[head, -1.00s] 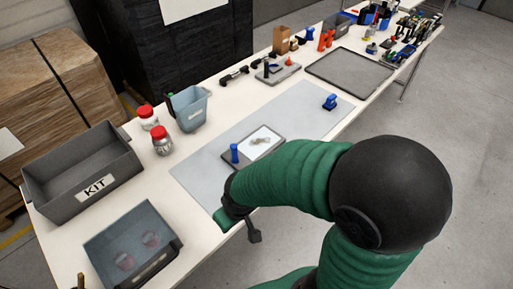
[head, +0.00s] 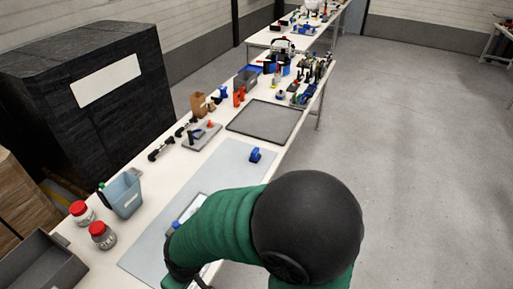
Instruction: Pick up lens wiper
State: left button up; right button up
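I cannot tell for sure which object is the lens wiper. A small blue object (head: 256,155) stands on the right part of the grey mat (head: 233,165). A blue upright piece (head: 175,226) stands by a flat tray (head: 192,207) on the mat, and my green arm hides much of that tray. My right arm comes in from the bottom right and reaches across the table's front edge. Only a dark bit of my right gripper (head: 200,280) shows at the bottom edge, and its fingers are mostly hidden. My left gripper is out of view.
Two red-lidded jars (head: 102,235), a blue-grey bin (head: 123,194) and a grey box (head: 42,268) stand at the left. A tool holder (head: 202,135) and an empty dark tray (head: 265,119) lie farther along. Open floor is at the right.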

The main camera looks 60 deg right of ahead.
aim_at(255, 156)
jog(key=z, duration=1.15)
